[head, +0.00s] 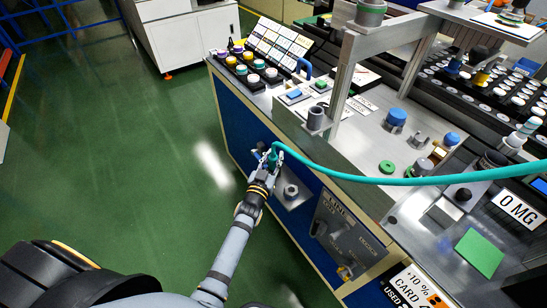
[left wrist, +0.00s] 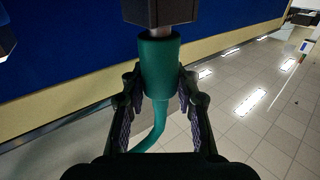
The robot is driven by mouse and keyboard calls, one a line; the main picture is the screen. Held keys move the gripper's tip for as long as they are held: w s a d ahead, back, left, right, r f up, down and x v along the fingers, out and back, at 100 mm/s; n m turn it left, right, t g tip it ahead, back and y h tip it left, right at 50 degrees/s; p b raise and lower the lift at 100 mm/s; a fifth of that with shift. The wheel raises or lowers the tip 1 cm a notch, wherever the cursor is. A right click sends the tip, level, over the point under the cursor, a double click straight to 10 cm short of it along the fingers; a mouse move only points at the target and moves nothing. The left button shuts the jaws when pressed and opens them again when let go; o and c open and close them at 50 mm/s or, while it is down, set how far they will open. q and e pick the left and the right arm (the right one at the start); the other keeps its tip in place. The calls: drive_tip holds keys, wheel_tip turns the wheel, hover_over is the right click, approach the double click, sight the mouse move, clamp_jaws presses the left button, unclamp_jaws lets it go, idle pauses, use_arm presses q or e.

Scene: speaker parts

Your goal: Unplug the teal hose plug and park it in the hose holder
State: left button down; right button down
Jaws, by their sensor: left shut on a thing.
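The teal hose plug (left wrist: 161,65) is between the fingers of my left gripper (left wrist: 160,95), which is shut on it. A short metal neck above the plug meets a dark block (left wrist: 160,12); I cannot tell how far it sits inside. In the head view my left gripper (head: 268,154) is beside the blue front of the bench, largely hiding the plug. The teal hose (head: 390,180) runs from it to the right edge. A grey bracket with a round fitting (head: 291,191) is on the bench front, right of the gripper; I cannot tell whether it is the hose holder. My right gripper is not in view.
The bench top (head: 365,145) carries a grey cup (head: 315,118), blue knobs, a green ring (head: 387,167) and several small parts. A dark control panel (head: 345,235) is on its front. The green floor (head: 130,150) to the left is clear. A white cabinet (head: 190,40) stands behind.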

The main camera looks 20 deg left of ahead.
use_arm(q)
drive_tip(key=shift+f+b, duration=0.3)
drive_tip(key=shift+f, duration=0.1)
drive_tip(key=c, duration=0.9)
unclamp_jaws()
drive_tip(key=shift+r, duration=0.1)
drive_tip(key=shift+s, duration=0.35)
drive_tip(key=s, duration=1.1)
drive_tip(key=shift+s+a, duration=0.15)
